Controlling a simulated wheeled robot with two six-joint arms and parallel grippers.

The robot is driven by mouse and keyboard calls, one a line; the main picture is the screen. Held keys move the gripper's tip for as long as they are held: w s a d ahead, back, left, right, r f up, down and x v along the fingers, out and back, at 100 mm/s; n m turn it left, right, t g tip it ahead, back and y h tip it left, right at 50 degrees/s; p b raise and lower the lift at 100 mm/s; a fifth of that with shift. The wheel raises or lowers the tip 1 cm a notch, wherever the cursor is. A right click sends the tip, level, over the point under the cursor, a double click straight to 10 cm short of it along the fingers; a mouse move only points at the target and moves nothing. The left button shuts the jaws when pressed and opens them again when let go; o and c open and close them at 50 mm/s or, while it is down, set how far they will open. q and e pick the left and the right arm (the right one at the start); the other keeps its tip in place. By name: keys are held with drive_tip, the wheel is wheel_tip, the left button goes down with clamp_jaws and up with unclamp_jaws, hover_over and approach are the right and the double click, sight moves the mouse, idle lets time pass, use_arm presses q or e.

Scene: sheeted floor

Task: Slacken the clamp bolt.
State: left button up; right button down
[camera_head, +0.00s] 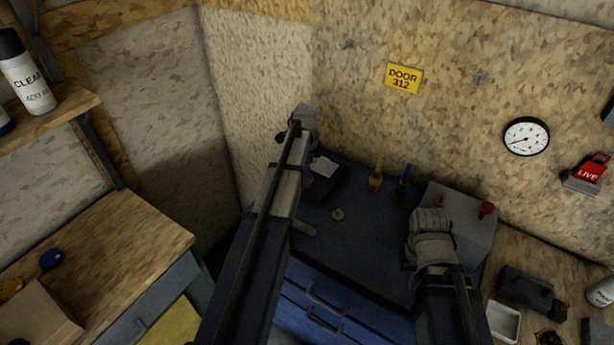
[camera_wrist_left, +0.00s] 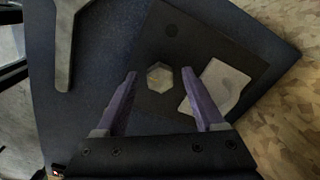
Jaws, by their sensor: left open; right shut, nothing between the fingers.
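The clamp bolt's hexagonal grey head (camera_wrist_left: 159,77) shows in the left wrist view on a dark block (camera_wrist_left: 205,45). My left gripper (camera_wrist_left: 158,73) is open, its two purple fingers pointing toward the bolt head, one to each side in the picture. Whether they touch it I cannot tell. In the head view, my left gripper (camera_head: 303,122) is over the back left of the dark bench, and my arm hides the bolt. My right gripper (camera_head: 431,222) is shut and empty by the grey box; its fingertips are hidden.
A pale plate (camera_wrist_left: 216,88) lies beside the bolt. A grey flat tool (camera_wrist_left: 68,40) lies on the dark benchtop (camera_head: 352,235). Yellow (camera_head: 376,180) and blue (camera_head: 403,184) upright items stand at the back. A grey box (camera_head: 470,213) is at right. Walls close the corner behind.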

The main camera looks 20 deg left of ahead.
use_arm(q)
clamp_jaws()
idle(0.4)
